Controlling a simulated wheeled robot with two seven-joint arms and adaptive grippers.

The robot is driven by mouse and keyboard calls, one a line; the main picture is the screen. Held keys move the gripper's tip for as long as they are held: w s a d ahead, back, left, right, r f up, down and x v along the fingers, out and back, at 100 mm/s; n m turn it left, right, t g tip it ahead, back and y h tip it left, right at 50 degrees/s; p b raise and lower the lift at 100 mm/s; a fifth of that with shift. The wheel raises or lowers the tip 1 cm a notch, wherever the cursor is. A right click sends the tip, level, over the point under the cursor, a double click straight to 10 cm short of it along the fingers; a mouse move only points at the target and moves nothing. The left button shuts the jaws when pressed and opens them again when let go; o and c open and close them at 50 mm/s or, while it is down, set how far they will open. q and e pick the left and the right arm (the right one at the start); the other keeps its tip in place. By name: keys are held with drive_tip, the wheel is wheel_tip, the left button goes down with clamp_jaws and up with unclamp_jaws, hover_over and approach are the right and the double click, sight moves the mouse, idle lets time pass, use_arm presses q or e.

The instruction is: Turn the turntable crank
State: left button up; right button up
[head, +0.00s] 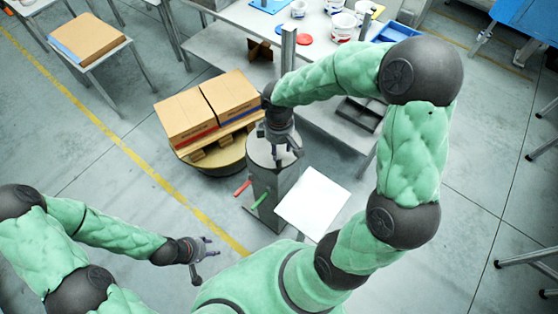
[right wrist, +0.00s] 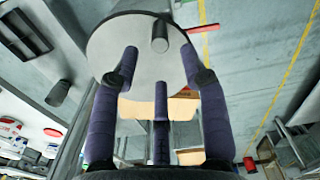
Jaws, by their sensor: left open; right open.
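A grey pedestal (head: 274,190) carries a round, light grey disc (right wrist: 118,48) on top, which looks like the crank. A short upright grey peg (right wrist: 160,36) stands near the disc's rim in the right wrist view. My right gripper (head: 281,152) points down over the disc, open and empty. In the right wrist view its fingers (right wrist: 160,75) are spread, with the peg beyond and between their tips, not gripped. The turntable (head: 222,168) stands behind the pedestal with a pallet and cartons (head: 208,108) on it. My left gripper (head: 207,252) is open and empty over the floor at lower left.
A red handle (head: 243,188) and a green handle (head: 258,201) stick out of the pedestal's left side. A white panel (head: 312,203) is at its right. A grey bench (head: 234,50) with tubs stands behind.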

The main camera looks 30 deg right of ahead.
sight(279, 157)
wheel_tip(279, 157, down, 8)
drive_tip(key=shift+f+b, duration=0.1)
drive_tip(key=shift+b, duration=0.5)
clamp_jaws()
